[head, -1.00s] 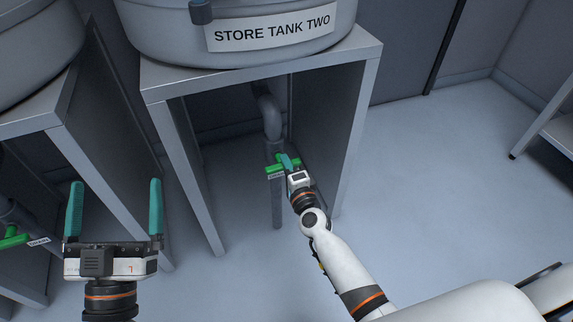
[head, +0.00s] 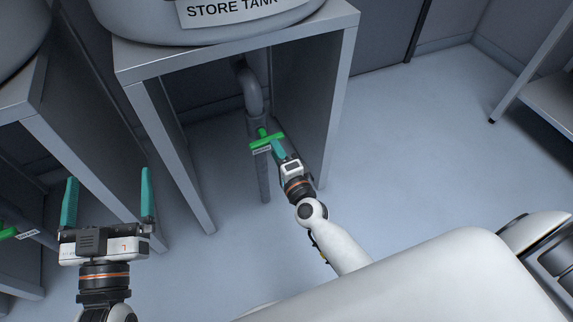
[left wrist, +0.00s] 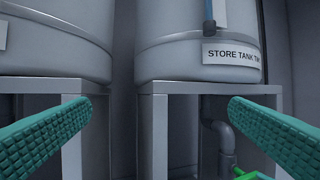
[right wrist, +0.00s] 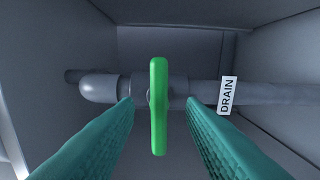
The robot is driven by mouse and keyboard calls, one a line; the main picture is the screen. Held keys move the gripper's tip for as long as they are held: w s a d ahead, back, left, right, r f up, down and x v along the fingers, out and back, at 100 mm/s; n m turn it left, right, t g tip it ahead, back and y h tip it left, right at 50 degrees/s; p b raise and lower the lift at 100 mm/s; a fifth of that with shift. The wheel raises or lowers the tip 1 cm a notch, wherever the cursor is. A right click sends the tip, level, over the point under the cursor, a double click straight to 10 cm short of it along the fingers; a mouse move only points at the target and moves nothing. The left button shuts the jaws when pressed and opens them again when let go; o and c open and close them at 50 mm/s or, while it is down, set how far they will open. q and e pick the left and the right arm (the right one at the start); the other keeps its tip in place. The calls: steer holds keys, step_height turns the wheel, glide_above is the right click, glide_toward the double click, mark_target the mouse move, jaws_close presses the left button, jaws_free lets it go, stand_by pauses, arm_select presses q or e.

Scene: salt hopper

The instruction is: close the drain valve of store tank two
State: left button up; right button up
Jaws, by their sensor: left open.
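Store tank two (head: 215,22) stands on a grey metal stand, its name label (head: 232,8) cut off at the top of the head view. A grey drain pipe (head: 252,90) comes down beneath it. The green valve handle (head: 266,142) lies across the pipe; in the right wrist view the handle (right wrist: 158,105) is crosswise to the pipe (right wrist: 265,93). My right gripper (right wrist: 159,102) is open, one finger on each side of the handle, with gaps visible. My left gripper (head: 109,176) is open and empty, left of the stand.
A DRAIN tag (right wrist: 227,95) hangs on the pipe beside the handle. The stand's side panel (head: 310,100) and front leg (head: 180,165) flank the opening. A neighbouring stand (head: 90,145) with another green handle (head: 8,233) is at left. Floor (head: 400,150) to the right is clear.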

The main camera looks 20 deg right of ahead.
arm_select(q)
steer(key=f+g, duration=0.2)
steer(key=f, duration=0.1)
steer(key=shift+w+a+f+g+y+p, duration=0.2)
steer(key=shift+a+f+g+y+p, duration=0.1)
steer(key=shift+g+y, duration=0.1)
arm_select(e)
steer(key=s, duration=0.7)
steer(key=shift+d, duration=0.1)
